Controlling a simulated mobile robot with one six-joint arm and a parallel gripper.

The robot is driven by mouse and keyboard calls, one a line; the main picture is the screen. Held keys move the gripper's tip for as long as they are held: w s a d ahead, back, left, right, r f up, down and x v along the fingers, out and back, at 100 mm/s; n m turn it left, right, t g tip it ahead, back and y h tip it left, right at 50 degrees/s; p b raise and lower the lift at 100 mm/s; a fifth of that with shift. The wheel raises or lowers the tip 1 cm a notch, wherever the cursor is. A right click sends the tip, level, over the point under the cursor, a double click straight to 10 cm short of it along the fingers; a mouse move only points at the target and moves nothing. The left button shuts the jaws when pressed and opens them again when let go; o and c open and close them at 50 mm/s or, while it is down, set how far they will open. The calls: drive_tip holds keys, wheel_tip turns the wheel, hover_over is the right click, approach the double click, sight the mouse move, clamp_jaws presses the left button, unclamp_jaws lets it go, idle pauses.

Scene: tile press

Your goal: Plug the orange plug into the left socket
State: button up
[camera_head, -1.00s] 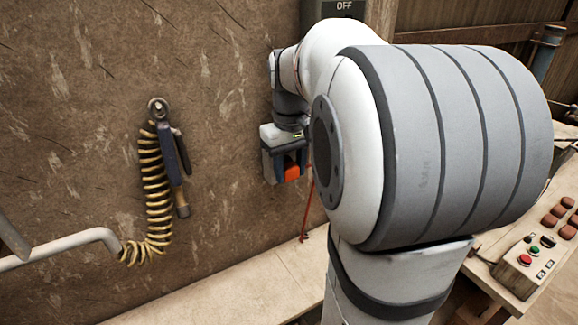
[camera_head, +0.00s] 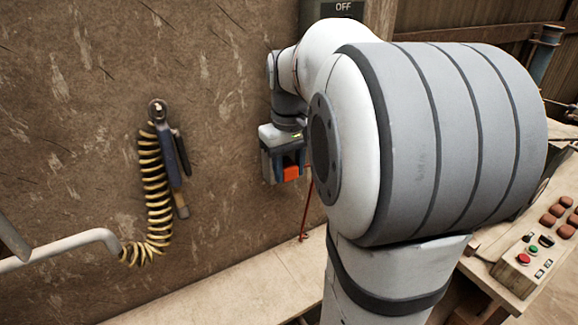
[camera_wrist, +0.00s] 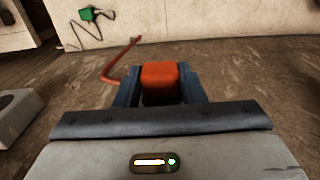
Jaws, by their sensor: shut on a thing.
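The orange plug (camera_head: 291,173) sits between the fingers of my gripper (camera_head: 284,172), in front of the brown wall in the head view. In the wrist view the orange plug (camera_wrist: 164,80) shows between the two blue fingers of my gripper (camera_wrist: 162,92), which is shut on it. A red-orange cord (camera_wrist: 121,62) shows beside the plug there and hangs to the bench in the head view. I cannot make out the left socket in either view. My own arm covers the middle and right of the head view.
A tool with a coiled yellow hose (camera_head: 155,195) hangs on the wall at left, above a white pipe (camera_head: 60,247). A pale bench (camera_head: 260,285) runs along the wall. A control box (camera_head: 525,262) stands at right. A green plug (camera_wrist: 87,14) with dark cord shows in the wrist view.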

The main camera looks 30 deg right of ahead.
drive_tip(key=shift+w, duration=0.4)
idle(0.7)
drive_tip(key=shift+s, duration=0.4)
idle(1.1)
drive_tip(key=shift+w+p, duration=0.3)
drive_tip(key=shift+w, duration=0.1)
idle(0.5)
drive_tip(key=o, duration=1.1)
drive_tip(key=shift+c, duration=0.2)
drive_tip(key=shift+r, duration=0.1)
wheel_tip(320, 180, up, 8)
drive_tip(key=shift+f+b, duration=0.2)
drive_tip(key=shift+b, duration=0.15)
drive_tip(key=s+a+f+t, duration=0.3)
drive_tip(key=s+a+f, duration=0.9)
drive_tip(key=s+f, duration=0.1)
drive_tip(key=shift+s+a+f, duration=0.15)
drive_tip(key=shift+s, duration=0.3)
